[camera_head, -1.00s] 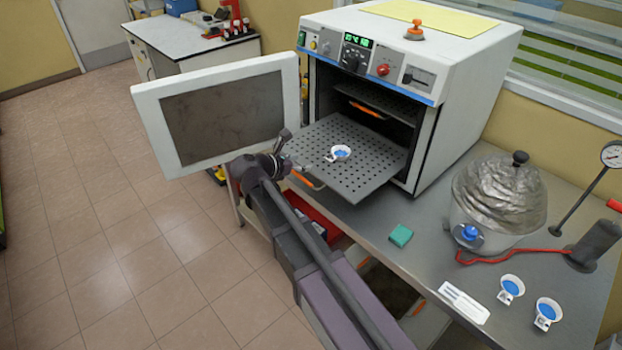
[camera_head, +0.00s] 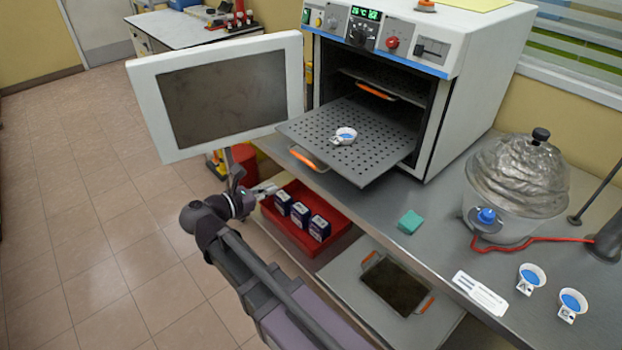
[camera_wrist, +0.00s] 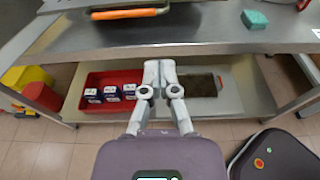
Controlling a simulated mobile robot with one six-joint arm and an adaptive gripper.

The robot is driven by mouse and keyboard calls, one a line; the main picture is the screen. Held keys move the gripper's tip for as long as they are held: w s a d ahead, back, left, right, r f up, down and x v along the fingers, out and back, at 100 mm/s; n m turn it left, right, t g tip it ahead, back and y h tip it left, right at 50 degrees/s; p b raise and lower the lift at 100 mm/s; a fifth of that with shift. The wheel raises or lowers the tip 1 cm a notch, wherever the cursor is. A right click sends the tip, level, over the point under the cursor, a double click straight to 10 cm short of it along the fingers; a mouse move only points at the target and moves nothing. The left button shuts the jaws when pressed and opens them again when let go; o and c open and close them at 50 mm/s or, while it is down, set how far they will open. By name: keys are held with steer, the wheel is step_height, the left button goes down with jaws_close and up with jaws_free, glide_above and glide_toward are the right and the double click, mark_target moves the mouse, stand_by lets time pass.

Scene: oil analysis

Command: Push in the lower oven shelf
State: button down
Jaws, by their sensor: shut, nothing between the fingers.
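The lower oven shelf (camera_head: 350,138) is a perforated grey tray pulled well out of the open oven (camera_head: 425,90). A small white dish with blue contents (camera_head: 345,135) sits on it. Its orange handle (camera_head: 310,160) is at the shelf's front edge, and an orange handle also shows at the top of the wrist view (camera_wrist: 130,13). My gripper (camera_head: 268,190) is shut and empty, in front of the bench and lower than the shelf, apart from it. In the wrist view my gripper (camera_wrist: 160,85) points toward the bench's front edge.
The oven door (camera_head: 220,95) stands open to the left. The upper shelf (camera_head: 385,85) is inside the oven. A red bin (camera_head: 283,232) with several dark boxes is below the bench (camera_head: 440,215). A teal block (camera_head: 410,222), a foil-covered pot (camera_head: 518,180) and two dishes are to the right.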

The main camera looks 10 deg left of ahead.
mark_target(317, 170)
steer(key=shift+w, duration=0.1)
stand_by(0.3)
steer(key=b+x, duration=0.2)
steer(key=x, duration=1.2)
steer(key=shift+b, duration=0.35)
